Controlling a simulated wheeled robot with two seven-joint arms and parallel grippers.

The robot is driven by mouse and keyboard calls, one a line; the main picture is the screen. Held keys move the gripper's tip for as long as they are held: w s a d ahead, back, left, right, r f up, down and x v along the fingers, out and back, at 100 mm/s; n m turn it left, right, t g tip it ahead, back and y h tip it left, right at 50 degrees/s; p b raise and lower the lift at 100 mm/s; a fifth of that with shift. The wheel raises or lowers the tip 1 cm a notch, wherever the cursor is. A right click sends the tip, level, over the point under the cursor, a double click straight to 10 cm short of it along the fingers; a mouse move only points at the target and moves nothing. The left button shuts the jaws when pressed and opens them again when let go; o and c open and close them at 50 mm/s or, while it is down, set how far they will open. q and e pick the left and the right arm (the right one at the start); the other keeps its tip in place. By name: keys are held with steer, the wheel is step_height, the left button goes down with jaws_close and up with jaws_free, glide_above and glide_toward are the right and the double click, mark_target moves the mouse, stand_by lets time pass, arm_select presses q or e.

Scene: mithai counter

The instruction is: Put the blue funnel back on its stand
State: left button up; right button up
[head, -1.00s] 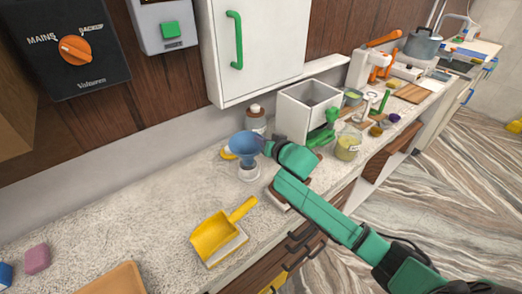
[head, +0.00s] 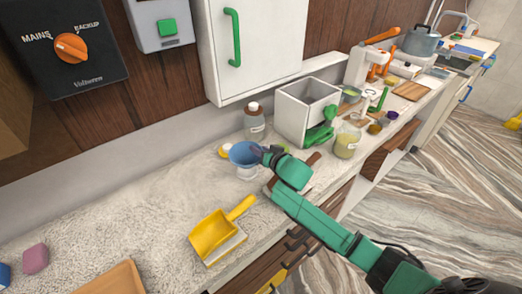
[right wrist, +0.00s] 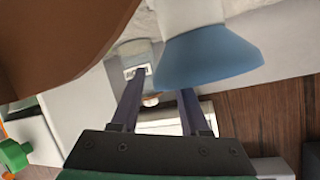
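The blue funnel (head: 243,152) sits wide end up on its white stand (head: 247,173) on the counter, seemingly seated in it. In the right wrist view, where the scene is turned over, the funnel (right wrist: 208,58) meets a white round body, likely the stand (right wrist: 190,14). My right gripper (head: 265,155) is at the funnel's right side, close to its rim. In the right wrist view its two fingers (right wrist: 163,85) stand well apart, with nothing seen clamped between them. The funnel hides one fingertip, so contact is unclear. My left gripper is not in view.
A capped jar (head: 254,122) stands behind the funnel, and a white open box (head: 306,108) is to the right. A glass jar (head: 347,142) stands further right. A yellow scoop (head: 218,231) lies in front. The counter left of the funnel is mostly clear.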

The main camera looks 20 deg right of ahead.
steer(key=shift+r, duration=0.25)
steer(key=b+v, duration=0.1)
steer(key=v, duration=1.1)
